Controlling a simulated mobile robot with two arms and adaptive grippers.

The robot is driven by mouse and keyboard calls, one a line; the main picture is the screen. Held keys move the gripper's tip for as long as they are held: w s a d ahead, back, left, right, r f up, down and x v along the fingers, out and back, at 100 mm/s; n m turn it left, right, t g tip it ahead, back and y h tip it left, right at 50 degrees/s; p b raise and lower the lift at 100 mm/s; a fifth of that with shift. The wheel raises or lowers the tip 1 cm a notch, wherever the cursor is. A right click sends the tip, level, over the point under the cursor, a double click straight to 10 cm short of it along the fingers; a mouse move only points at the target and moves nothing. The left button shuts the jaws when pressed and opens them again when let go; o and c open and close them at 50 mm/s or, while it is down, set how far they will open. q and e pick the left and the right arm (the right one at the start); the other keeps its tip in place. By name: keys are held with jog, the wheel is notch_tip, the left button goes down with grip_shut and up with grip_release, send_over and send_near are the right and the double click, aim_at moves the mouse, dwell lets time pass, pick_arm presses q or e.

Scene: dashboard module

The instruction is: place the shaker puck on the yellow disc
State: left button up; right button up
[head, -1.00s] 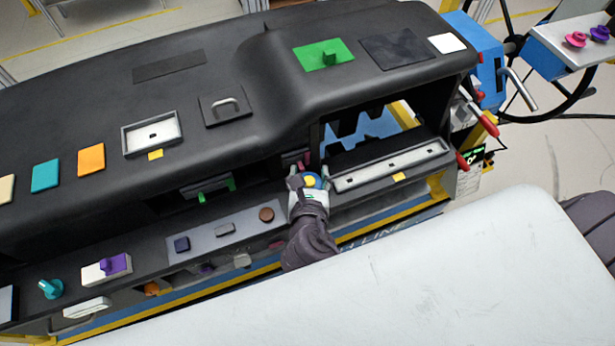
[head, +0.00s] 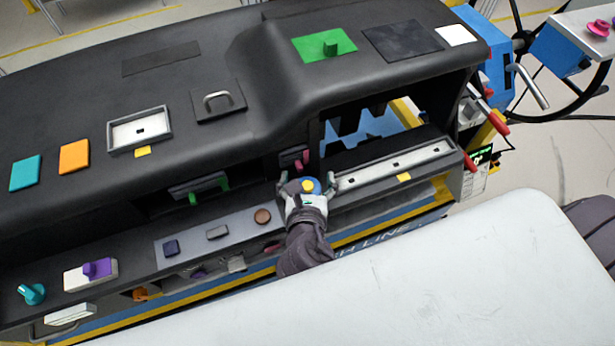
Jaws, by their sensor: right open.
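A small yellow disc (head: 307,185) shows in the head view on a round blue and grey piece (head: 315,187) at the front ledge of the dashboard. My right gripper (head: 306,182) is open, with one finger on each side of this piece. Whether the fingers touch it, I cannot tell. I cannot make out for sure which piece is the shaker puck; the blue and grey piece between my fingers may be it. Its lower part is hidden by my gripper. My left gripper is not in view.
A long grey tray (head: 394,166) lies just right of my right gripper. A grey panel with a brown round knob (head: 262,216) lies to its left. The dashboard overhang (head: 285,120) rises behind. A pink knobbed piece (head: 600,27) stands on a side table at far right.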

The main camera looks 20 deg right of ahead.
aim_at(307, 187)
jog(key=shift+s+a+r, duration=0.1)
jog(key=shift+s+r, duration=0.15)
jog(key=shift+s, duration=0.05)
jog(key=p+v, duration=0.4)
jog(key=v, duration=0.2)
jog(key=shift+s+a+r+p, duration=0.1)
jog(key=shift+s+r+p, duration=0.2)
jog(key=shift+p, duration=0.1)
jog(key=v, duration=0.4)
jog(key=shift+s+a+f+p, duration=0.1)
jog(key=shift+s+f+p, duration=0.1)
jog(key=shift+p, duration=0.2)
dwell(0.3)
